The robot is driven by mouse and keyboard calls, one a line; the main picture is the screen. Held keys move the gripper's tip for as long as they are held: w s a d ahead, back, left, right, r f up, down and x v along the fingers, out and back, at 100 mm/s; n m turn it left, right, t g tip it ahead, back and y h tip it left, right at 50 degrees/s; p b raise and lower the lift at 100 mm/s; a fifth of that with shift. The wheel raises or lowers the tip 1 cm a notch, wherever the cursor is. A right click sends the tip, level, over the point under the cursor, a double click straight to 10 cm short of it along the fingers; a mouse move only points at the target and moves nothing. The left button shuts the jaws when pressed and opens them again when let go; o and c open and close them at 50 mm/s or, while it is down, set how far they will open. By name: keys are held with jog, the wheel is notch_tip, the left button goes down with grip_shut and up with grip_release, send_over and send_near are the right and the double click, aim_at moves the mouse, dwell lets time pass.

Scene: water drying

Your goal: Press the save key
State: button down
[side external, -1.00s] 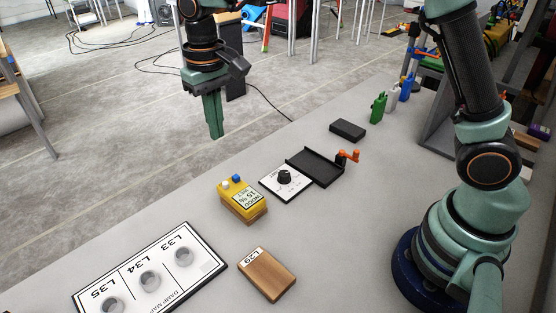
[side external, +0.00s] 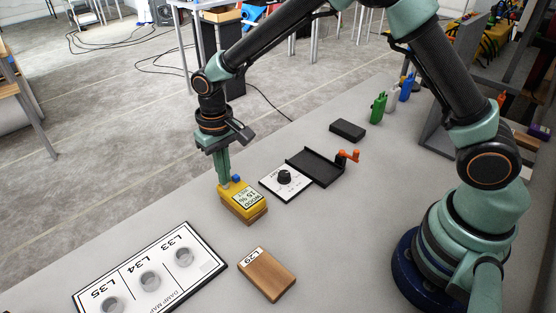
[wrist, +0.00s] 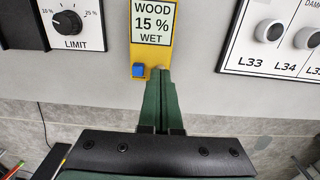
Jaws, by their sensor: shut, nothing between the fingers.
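A yellow moisture meter (side external: 236,207) lies on a brown wooden block (side external: 256,218) on the grey table. Its display (wrist: 153,22) reads "WOOD 15 % WET" in the wrist view. A blue key (side external: 236,178) is at the meter's far end, and it also shows in the wrist view (wrist: 138,70). No key label is readable. My gripper (side external: 224,183) is shut and empty, pointing down at the meter's far end beside the blue key. Its fingertips (wrist: 158,72) cover the place of the white key, which is almost wholly hidden. I cannot tell whether they touch it.
A limit dial (side external: 286,181) and a black tray (side external: 315,167) with an orange crank (side external: 348,157) stand right of the meter. A wooden block marked L29 (side external: 267,274) and a white damp map board (side external: 205,271) lie nearer. A black block (side external: 347,130) lies farther back.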

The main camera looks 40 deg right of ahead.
jog(key=shift+s+f, duration=0.15)
jog(key=shift+f, duration=0.9)
notch_tip(320, 180, up, 15)
jog(key=shift+w, duration=0.4)
